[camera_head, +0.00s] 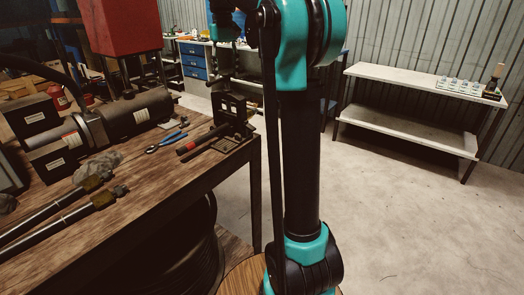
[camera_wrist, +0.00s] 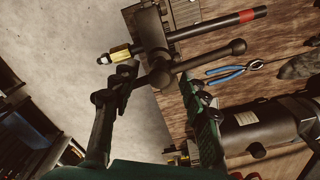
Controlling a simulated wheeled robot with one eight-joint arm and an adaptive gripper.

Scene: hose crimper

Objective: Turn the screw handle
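The hose crimper (camera_head: 232,113) is a dark metal device at the near right corner of the wooden workbench. In the wrist view its dark body (camera_wrist: 152,28) is at the top. The screw handle (camera_wrist: 208,60) is a dark bar with a round ball end, below the crimper body. My gripper (camera_wrist: 160,78) is open, with one finger on each side of the screw's hub and part of the bar between them. Whether either finger touches the handle is unclear. In the head view my gripper (camera_head: 222,68) is just above the crimper, dark and hard to make out.
Blue-handled pliers (camera_head: 166,142), a dark cylindrical machine (camera_head: 138,113) and hoses (camera_head: 70,217) are on the bench. Open floor (camera_head: 400,215) lies to the right.

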